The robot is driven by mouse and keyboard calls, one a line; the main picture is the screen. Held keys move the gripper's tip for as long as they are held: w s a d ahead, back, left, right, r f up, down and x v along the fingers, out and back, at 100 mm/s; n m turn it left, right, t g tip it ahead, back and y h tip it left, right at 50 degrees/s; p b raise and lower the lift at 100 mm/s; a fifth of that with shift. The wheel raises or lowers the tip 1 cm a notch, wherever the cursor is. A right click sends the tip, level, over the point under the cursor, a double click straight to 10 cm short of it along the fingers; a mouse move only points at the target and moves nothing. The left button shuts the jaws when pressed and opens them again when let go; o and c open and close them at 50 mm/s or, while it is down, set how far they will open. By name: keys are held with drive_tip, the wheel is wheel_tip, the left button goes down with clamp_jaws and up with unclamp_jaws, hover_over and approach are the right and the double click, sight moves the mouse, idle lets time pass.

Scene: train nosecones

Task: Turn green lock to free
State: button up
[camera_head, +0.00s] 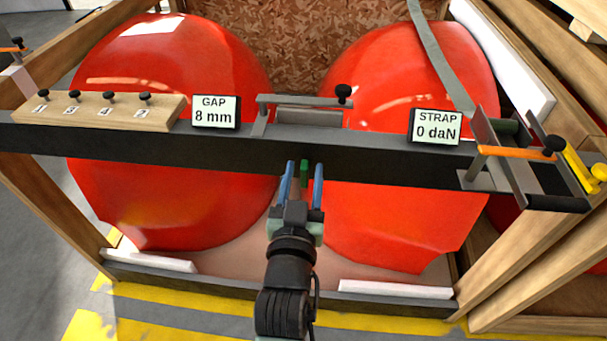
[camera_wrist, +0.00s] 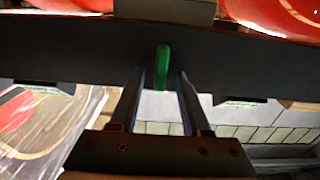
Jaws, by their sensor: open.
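The green lock (camera_head: 304,172) is a small bar-shaped piece at the front face of the dark crossbeam (camera_head: 370,160). It looks upright in the picture, and it shows again in the wrist view (camera_wrist: 162,67), lengthwise up the picture. My gripper (camera_head: 304,178) is open, with its two blue fingers pointing at the beam. The lock appears between the fingertips in both views, with space on either side. I cannot tell how deep it sits between them. Any free or locked marking is not visible.
Two red nosecones (camera_head: 165,90) (camera_head: 400,215) stand behind and below the beam. On the beam are a pegged wooden block (camera_head: 95,112), a GAP display (camera_head: 214,112) reading 8 mm, a black-knobbed lever (camera_head: 305,101), a STRAP display (camera_head: 435,127) reading 0 daN and an orange-handled ratchet (camera_head: 515,151).

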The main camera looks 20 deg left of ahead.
drive_tip(key=shift+c, duration=0.3)
clamp_jaws()
drive_tip(key=n+p, duration=0.1)
drive_tip(key=n, duration=0.1)
drive_tip(key=n+p, duration=0.1)
drive_tip(key=shift+s+a+n, duration=0.1)
drive_tip(key=shift+a+n, duration=0.1)
drive_tip(key=shift+n, duration=0.2)
drive_tip(key=n, duration=0.1)
drive_tip(key=n+p, duration=0.1)
drive_tip(key=n, duration=0.2)
drive_tip(key=shift+a+f+n+p, duration=0.1)
drive_tip(key=shift+a+n+p, duration=0.2)
drive_tip(key=shift+p, duration=0.1)
drive_tip(key=n, duration=0.3)
drive_tip(key=n+p, duration=0.1)
drive_tip(key=n, duration=0.1)
drive_tip(key=shift+s+a+f, duration=0.1)
drive_tip(key=shift+f, duration=0.15)
drive_tip(key=shift+f+n+p, duration=0.15)
drive_tip(key=shift+n, duration=1)
drive_tip(key=shift+f+n+p, duration=0.15)
drive_tip(key=shift+n, duration=1)
